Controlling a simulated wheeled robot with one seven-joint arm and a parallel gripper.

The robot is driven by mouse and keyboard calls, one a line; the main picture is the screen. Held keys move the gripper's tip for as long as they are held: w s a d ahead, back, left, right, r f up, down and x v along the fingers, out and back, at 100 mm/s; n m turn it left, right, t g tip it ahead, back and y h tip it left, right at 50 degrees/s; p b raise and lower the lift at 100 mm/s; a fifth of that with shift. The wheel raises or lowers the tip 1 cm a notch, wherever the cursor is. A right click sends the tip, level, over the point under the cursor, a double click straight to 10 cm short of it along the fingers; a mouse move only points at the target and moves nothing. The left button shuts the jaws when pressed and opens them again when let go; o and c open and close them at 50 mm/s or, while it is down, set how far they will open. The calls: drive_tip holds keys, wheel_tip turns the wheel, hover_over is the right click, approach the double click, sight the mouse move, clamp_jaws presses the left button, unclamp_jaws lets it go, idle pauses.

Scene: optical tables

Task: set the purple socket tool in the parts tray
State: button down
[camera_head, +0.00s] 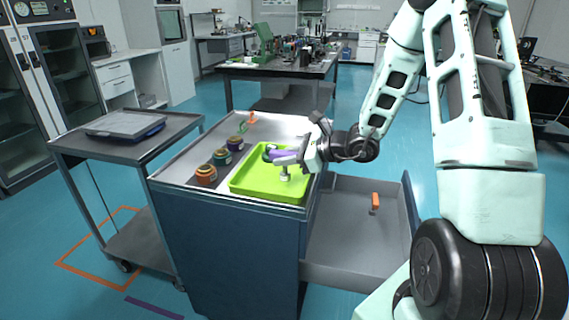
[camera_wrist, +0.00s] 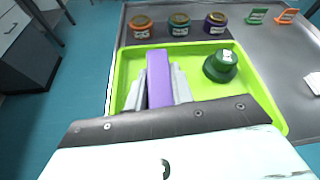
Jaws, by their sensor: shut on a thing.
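The purple socket tool (camera_wrist: 158,78) is between the grey fingers of my gripper (camera_wrist: 158,92) in the wrist view. My gripper (camera_head: 287,159) is shut on it over the lime-green parts tray (camera_head: 250,187). In the head view a bit of purple (camera_head: 282,153) shows at the fingers, and a pale cylindrical end shows below them, close to the tray floor. I cannot tell whether it touches. The tray also shows in the wrist view (camera_wrist: 122,72). A dark green round piece (camera_wrist: 221,66) stands in the tray beside the tool.
Green (camera_wrist: 257,16) and orange (camera_wrist: 287,16) clips lie farther along the cart top. An open drawer (camera_head: 340,235) holds an orange piece (camera_head: 375,202). A side cart (camera_head: 150,142) stands left.

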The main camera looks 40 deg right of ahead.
drive_tip(key=shift+f, duration=0.85)
drive_tip(key=shift+f, duration=0.15)
drive_tip(key=c, duration=1.2)
unclamp_jaws()
